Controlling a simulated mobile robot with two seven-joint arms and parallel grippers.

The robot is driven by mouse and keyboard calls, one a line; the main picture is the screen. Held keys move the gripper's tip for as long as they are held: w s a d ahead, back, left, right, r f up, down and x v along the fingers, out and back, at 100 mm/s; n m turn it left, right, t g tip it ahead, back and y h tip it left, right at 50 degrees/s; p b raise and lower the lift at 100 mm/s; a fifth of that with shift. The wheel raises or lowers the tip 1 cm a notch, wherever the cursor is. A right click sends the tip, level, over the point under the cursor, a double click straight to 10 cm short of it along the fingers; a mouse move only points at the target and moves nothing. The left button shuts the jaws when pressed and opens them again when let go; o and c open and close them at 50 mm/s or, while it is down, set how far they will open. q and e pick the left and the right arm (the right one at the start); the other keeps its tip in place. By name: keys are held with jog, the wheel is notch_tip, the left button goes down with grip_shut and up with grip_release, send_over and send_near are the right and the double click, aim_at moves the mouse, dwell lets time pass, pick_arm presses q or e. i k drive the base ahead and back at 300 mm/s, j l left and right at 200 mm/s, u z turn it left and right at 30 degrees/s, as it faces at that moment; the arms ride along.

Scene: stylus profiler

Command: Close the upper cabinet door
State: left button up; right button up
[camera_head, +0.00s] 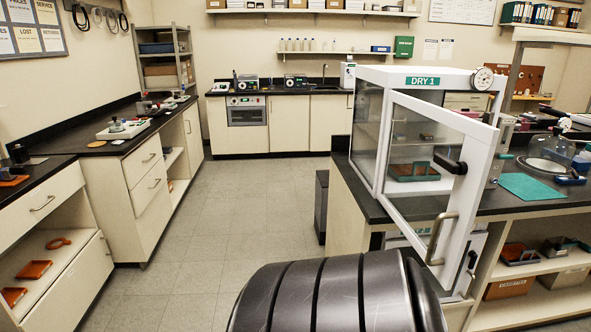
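The upper cabinet is a white box with glass sides and a green "DRY 1" label (422,81), standing on the dark counter right of centre. Its white-framed glass door (479,165) stands open, swung out toward me from the left side of the cabinet front. Through the glass I see a green tray (412,171) inside. Neither of my grippers is in view.
A black ridged form, apparently part of my own body, fills the bottom centre. Open shelves with bins (508,287) stand at right, below the counter with a teal mat (531,187). Drawer counters (145,162) line the left. The floor (215,225) between is clear.

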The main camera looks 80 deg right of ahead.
aim_at(480, 139)
jog(key=z, duration=1.7)
jog(key=j+z, duration=0.1)
jog(key=z, duration=0.7)
jog(key=k+j+z, duration=0.1)
jog(key=z, duration=0.7)
jog(key=k+j+z, duration=0.15)
jog(key=k+j, duration=0.05)
jog(key=k, duration=0.1)
